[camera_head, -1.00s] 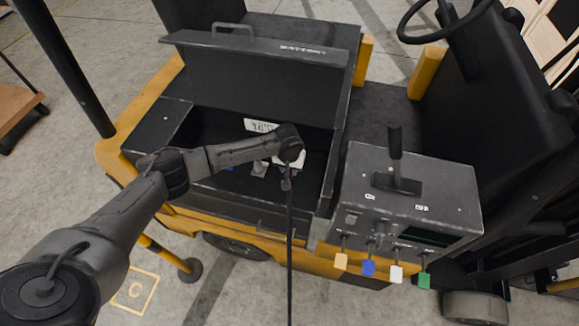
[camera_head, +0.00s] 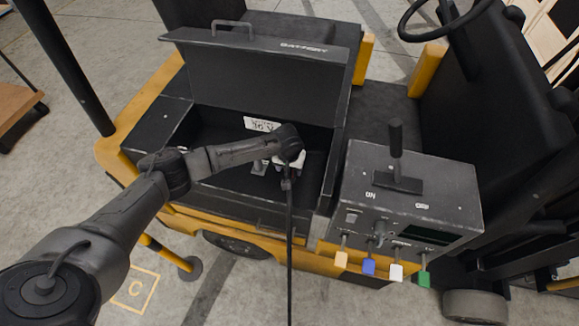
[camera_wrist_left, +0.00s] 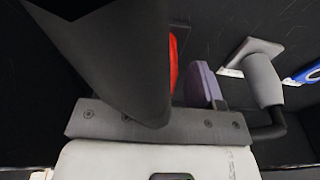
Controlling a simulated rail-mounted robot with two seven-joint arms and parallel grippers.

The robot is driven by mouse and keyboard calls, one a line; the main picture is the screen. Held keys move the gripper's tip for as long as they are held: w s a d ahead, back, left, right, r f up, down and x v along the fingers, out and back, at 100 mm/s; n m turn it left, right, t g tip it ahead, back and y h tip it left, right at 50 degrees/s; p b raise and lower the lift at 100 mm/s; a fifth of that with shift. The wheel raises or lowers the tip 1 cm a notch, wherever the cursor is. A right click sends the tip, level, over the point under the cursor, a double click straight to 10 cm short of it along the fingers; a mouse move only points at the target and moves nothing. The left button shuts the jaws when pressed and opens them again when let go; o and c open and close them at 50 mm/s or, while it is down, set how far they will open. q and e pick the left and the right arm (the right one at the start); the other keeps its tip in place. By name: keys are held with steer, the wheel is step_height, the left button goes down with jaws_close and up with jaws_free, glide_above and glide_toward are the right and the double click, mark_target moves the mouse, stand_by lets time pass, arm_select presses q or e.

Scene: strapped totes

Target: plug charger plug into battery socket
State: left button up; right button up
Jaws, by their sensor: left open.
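My left gripper (camera_head: 290,160) is inside the open battery compartment, and its fingers are mostly hidden under the wrist in the head view. In the left wrist view, one purple-grey finger (camera_wrist_left: 203,85) stands clear of the grey palm bar. The jaws are open. A thick dark tapered piece (camera_wrist_left: 110,50), perhaps the charger plug or its cable, crosses close to the camera and hides the other finger. A black cable (camera_head: 289,240) runs from beside the gripper towards the bottom edge. A red part (camera_wrist_left: 176,62), perhaps the socket, shows behind the dark piece. Whether plug and socket touch is hidden.
A grey connector with a dark cable (camera_wrist_left: 263,80) and a blue part (camera_wrist_left: 305,73) lie right of the gripper. The raised battery lid (camera_head: 260,75) stands behind, and a control box (camera_head: 410,190) with a lever and coloured tags stands right.

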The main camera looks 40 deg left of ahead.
arm_select(q)
step_height(320, 180, up, 14)
steer(key=s, duration=0.1)
steer(key=shift+s+d+f, duration=0.15)
steer(key=shift+s+d, duration=0.05)
steer(key=shift+d, duration=0.15)
stand_by(0.7)
